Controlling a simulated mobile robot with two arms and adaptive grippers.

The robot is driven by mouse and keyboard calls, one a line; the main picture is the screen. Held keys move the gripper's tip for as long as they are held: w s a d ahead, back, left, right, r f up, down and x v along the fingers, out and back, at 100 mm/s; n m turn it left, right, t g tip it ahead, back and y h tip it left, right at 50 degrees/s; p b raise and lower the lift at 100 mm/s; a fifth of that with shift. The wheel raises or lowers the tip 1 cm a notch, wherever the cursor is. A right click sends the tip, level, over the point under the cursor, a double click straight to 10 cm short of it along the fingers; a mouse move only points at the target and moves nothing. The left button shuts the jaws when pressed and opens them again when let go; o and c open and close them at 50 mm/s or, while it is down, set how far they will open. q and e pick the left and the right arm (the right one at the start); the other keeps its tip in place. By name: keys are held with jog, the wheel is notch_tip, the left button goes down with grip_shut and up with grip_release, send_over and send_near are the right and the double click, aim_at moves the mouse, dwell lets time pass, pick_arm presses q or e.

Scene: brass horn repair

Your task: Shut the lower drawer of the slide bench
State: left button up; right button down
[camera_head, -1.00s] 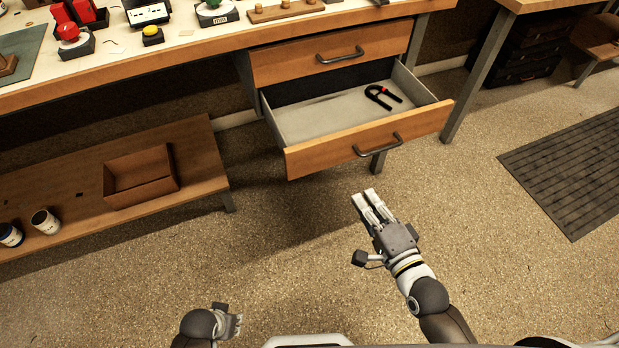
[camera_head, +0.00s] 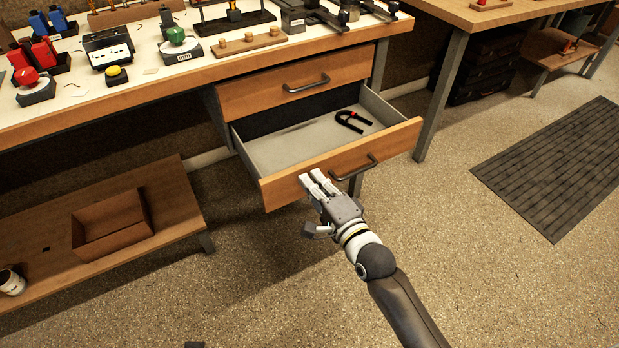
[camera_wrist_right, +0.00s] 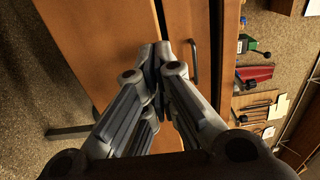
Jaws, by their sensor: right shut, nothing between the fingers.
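The lower drawer (camera_head: 282,183) of the slide bench is pulled out, showing its grey inside. Its wooden front has a dark bar handle (camera_head: 355,168). My right gripper (camera_head: 312,179) is shut and empty, its fingertips overlapping the drawer front left of the handle. In the right wrist view the shut fingertips (camera_wrist_right: 156,50) point at the wooden drawer front (camera_wrist_right: 105,45); I cannot tell whether they touch it. The upper drawer (camera_head: 345,74) above is shut. My left gripper is not recognisable in view.
A black horseshoe-shaped tool with red (camera_head: 343,117) lies in the open drawer. The bench top (camera_head: 196,78) holds several tools and parts. A low shelf with a cardboard box (camera_head: 112,225) is at left. The floor right of the drawer is clear up to a dark mat (camera_head: 555,165).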

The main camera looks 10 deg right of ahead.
pick_arm(q)
jog(key=shift+r, duration=0.55)
pick_arm(e)
jog(key=shift+x, duration=0.85)
